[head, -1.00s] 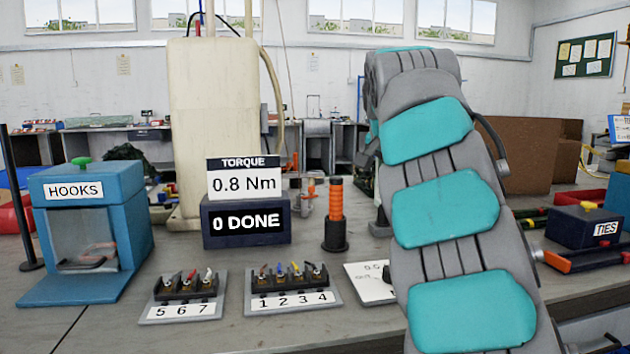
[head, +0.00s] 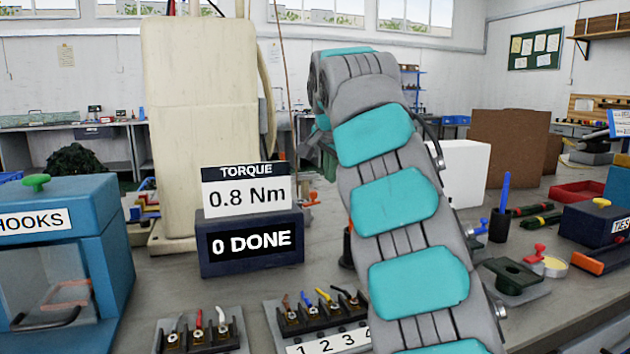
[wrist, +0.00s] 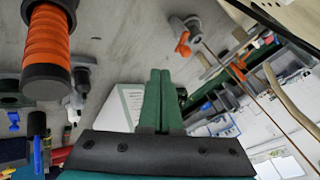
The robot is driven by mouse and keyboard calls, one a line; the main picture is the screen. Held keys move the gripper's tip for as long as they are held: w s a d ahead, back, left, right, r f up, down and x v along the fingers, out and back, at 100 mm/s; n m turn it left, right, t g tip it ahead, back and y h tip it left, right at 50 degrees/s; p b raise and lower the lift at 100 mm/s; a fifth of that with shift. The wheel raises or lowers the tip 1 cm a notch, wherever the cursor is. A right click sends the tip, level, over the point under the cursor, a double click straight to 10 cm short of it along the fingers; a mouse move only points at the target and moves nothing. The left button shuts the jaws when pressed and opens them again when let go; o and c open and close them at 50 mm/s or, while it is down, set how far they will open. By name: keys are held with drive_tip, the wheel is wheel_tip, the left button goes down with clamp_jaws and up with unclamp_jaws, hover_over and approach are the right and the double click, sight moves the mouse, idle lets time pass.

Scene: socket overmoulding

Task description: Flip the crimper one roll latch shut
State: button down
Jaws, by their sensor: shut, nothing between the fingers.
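My gripper's green fingers (wrist: 157,100) are together and empty in the wrist view, pointing up the picture over the bench. Red-and-green handled tools (head: 540,222) lie at the right of the bench in the head view, apart from my arm. A small grey part with an orange lever (wrist: 183,45) shows above and right of the fingertips in the wrist view; I cannot tell what it is.
An orange-gripped driver (wrist: 47,45) stands left of my fingers in the wrist view. The HOOKS box (head: 60,250), torque display (head: 250,240) and terminal blocks (head: 205,330) are left of my arm. The TIES box (head: 590,222) is at the far right.

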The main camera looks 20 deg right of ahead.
sight(312, 198)
drive_tip(key=w+f+p, duration=0.3)
drive_tip(key=w+f, duration=0.4)
drive_tip(key=w, duration=0.1)
drive_tip(key=shift+w+d, duration=0.25)
drive_tip(key=shift+w, duration=0.1)
drive_tip(key=shift+f, duration=0.1)
